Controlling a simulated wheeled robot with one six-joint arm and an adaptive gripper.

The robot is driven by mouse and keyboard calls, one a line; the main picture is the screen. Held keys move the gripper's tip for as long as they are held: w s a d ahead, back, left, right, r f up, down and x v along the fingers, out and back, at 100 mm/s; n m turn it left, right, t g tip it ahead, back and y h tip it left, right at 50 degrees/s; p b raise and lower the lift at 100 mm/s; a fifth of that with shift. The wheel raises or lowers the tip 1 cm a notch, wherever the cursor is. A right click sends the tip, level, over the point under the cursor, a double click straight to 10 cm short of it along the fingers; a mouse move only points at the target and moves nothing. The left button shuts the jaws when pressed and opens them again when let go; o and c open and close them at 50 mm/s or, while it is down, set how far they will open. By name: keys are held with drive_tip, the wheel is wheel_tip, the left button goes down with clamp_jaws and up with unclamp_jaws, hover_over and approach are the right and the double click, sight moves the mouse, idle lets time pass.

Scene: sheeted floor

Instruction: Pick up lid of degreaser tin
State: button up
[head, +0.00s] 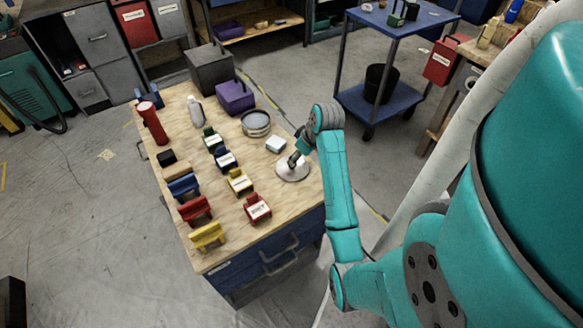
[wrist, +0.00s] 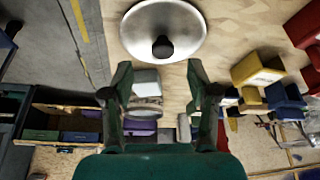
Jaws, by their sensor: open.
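A round silver lid (head: 292,172) with a black knob lies on the wooden top of the workbench, near its right edge. In the wrist view the lid (wrist: 135,32) fills the top middle, its knob (wrist: 163,46) pointing towards me. My gripper (wrist: 160,72) is open, with nothing between its fingers. The knob shows just beyond the fingertips, roughly centred between them. In the head view my gripper (head: 298,157) is above the lid and hides part of it. A round grey tin (head: 257,130) stands farther back on the bench; its label cannot be read.
A small white block (head: 275,145) lies between the tin and the lid. Several small coloured bins, one of them yellow (head: 240,182) and one red (head: 258,208), stand left of the lid. A purple box (head: 235,97) and a grey box (head: 210,68) are at the back.

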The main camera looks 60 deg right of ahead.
drive_tip(key=shift+x, duration=2.75)
drive_tip(key=shift+a, duration=0.2)
drive_tip(key=c, duration=1.1)
